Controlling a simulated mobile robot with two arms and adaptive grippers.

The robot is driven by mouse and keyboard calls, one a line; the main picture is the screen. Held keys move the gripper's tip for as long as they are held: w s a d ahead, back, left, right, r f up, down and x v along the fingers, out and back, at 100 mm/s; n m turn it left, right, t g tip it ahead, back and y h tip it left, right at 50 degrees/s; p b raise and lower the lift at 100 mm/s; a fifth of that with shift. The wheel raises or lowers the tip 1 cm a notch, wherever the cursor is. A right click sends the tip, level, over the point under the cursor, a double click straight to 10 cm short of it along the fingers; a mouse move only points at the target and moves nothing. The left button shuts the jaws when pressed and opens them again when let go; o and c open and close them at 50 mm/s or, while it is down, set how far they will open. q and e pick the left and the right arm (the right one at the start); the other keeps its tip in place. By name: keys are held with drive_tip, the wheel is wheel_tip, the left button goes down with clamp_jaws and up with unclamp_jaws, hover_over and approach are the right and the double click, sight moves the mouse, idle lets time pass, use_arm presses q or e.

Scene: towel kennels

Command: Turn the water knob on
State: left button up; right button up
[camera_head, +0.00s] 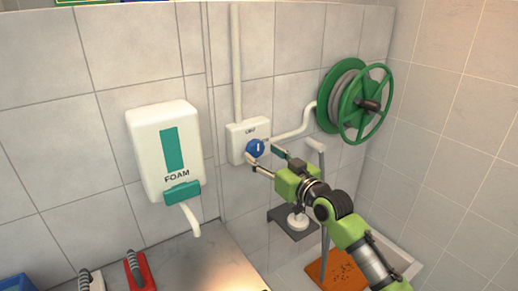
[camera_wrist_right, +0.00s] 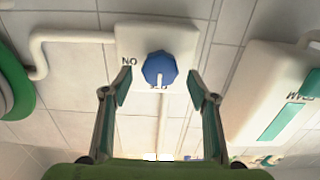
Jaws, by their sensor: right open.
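The water knob (camera_head: 255,148) is a blue faceted dial on a white wall box (camera_head: 236,142). The box has OFF lettered above the knob, and the knob's white mark points towards it. In the right wrist view the knob (camera_wrist_right: 160,69) appears upside down, with ON lettered to its left and its mark towards the partly hidden OFF. My right gripper (camera_head: 264,154) is open in front of the knob. In the wrist view its fingertips (camera_wrist_right: 159,84) stand either side of the knob's lower part, with gaps visible. Contact is not apparent. My left gripper is not in view.
A white FOAM dispenser (camera_head: 158,140) hangs left of the box. A green hose reel (camera_head: 362,104) is on the wall at right, joined by a white pipe (camera_head: 297,130). A small dark shelf (camera_head: 284,220) and an orange mat (camera_head: 335,271) lie below my right arm.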

sight(256, 148)
drive_tip(key=shift+x, duration=1.45)
drive_tip(key=c, duration=1.1)
